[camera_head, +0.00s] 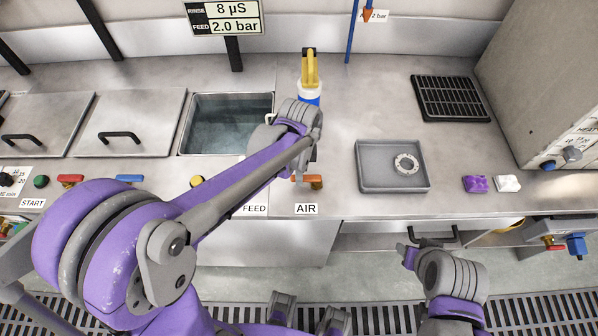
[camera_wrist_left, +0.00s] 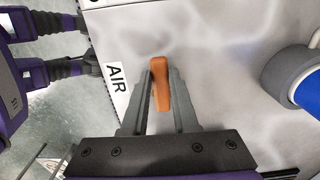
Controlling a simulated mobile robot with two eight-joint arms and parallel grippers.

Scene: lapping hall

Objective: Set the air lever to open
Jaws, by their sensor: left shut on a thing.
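The orange air lever (camera_head: 314,183) sits at the front edge of the metal counter, just above the AIR label (camera_head: 306,209). In the head view it lies roughly along the edge, partly hidden by my left wrist. My left gripper (camera_head: 307,168) reaches down over it from behind, its fingers mostly hidden there. In the left wrist view my left gripper (camera_wrist_left: 161,82) is shut on the lever (camera_wrist_left: 161,88), one finger on each side. The AIR label (camera_wrist_left: 115,78) lies left of it. My right gripper (camera_head: 412,257) hangs low before the counter, apart from everything; its opening is unclear.
A water basin (camera_head: 230,98) is to the left. A grey tray (camera_head: 376,180) with a ring (camera_head: 405,163) lies to the right. The counter between lever and tray is clear.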

